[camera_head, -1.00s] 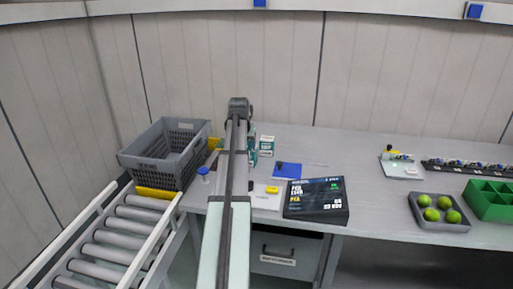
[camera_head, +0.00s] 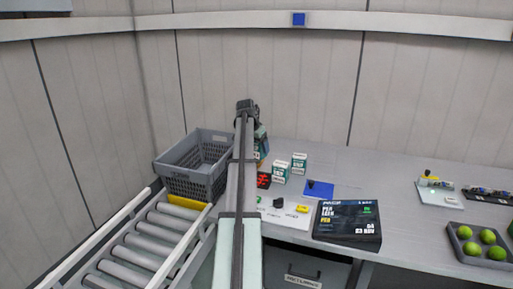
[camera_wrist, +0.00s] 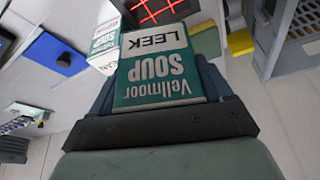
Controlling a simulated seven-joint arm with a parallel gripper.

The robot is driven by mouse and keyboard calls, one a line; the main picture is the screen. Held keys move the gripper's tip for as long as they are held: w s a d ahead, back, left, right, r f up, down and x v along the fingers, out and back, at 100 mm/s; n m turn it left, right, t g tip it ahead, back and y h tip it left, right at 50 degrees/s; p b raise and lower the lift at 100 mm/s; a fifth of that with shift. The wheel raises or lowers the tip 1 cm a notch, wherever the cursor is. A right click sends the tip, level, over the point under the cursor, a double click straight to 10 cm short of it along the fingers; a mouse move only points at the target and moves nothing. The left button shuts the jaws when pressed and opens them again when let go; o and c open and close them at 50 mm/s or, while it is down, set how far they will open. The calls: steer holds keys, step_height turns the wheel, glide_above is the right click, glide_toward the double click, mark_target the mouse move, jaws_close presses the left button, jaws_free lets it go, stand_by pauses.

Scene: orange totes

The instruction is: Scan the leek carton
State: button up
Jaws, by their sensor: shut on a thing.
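My gripper (camera_wrist: 157,88) is shut on a green-and-white carton (camera_wrist: 155,62) labelled "Vellmoor SOUP LEEK", its print upside down in the wrist view. In the head view my gripper is mostly hidden behind my arm, near the crate's right side. A scanner window with a red lit grid (camera_wrist: 160,8) shows beyond the held carton in the wrist view; it is the small red-and-black patch (camera_head: 263,180) right of my arm in the head view. Another carton marked "LEEK" (camera_wrist: 104,62) stands behind the held one. Two similar cartons (camera_head: 281,172) (camera_head: 299,163) stand on the bench.
A grey crate (camera_head: 163,180) sits left of my arm, above a roller conveyor (camera_head: 130,240). Bare bench lies between display and tray.

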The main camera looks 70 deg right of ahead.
mark_target(258, 153)
steer(key=shift+f, duration=4.25)
steer(key=shift+r, duration=0.15)
steer(key=shift+r, duration=2.15)
